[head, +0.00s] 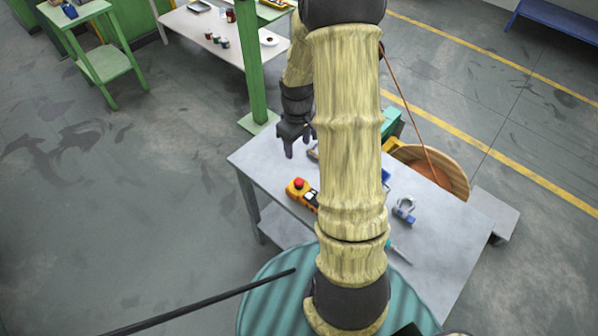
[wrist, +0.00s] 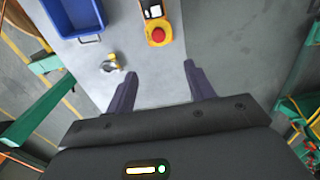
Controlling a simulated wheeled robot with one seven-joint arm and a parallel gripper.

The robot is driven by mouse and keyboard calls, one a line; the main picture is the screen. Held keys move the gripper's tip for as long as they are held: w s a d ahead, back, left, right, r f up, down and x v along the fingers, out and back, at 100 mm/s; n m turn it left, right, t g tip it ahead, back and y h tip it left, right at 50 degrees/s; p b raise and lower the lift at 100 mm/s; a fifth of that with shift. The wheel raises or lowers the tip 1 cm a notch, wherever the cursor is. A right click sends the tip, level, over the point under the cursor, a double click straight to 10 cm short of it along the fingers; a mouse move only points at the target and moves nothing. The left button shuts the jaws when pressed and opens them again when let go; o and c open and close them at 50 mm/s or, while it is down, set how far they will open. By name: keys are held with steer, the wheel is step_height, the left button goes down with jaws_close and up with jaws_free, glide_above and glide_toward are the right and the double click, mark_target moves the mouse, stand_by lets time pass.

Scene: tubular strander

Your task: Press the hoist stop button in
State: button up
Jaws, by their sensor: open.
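The hoist pendant (head: 303,194) is a yellow box with a red mushroom stop button (head: 298,183) at one end, lying on the grey table. In the wrist view the pendant (wrist: 151,12) is at the top, and its red stop button (wrist: 158,34) faces the camera. My gripper (head: 291,143) is above the table's far left part, pointing down, apart from the pendant. In the wrist view my gripper (wrist: 160,78) is open, with two dark fingers and nothing between them. The button lies beyond the fingertips, near the middle. Part of the pendant's far end is hidden.
The grey table (head: 440,270) also holds a metal shackle (head: 404,209). A blue bin (wrist: 73,15) and a small metal-and-yellow part (wrist: 111,64) show in the wrist view. A green post (head: 250,70) stands behind the table. My arm covers the table's middle.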

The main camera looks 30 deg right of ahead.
steer(key=shift+d+f, duration=0.15)
steer(key=shift+d, duration=0.1)
steer(key=p, duration=0.5)
glide_toward(299, 181)
step_height(299, 181, down, 8)
steer(key=shift+f, duration=0.2)
stand_by(0.4)
steer(key=shift+c, duration=0.2)
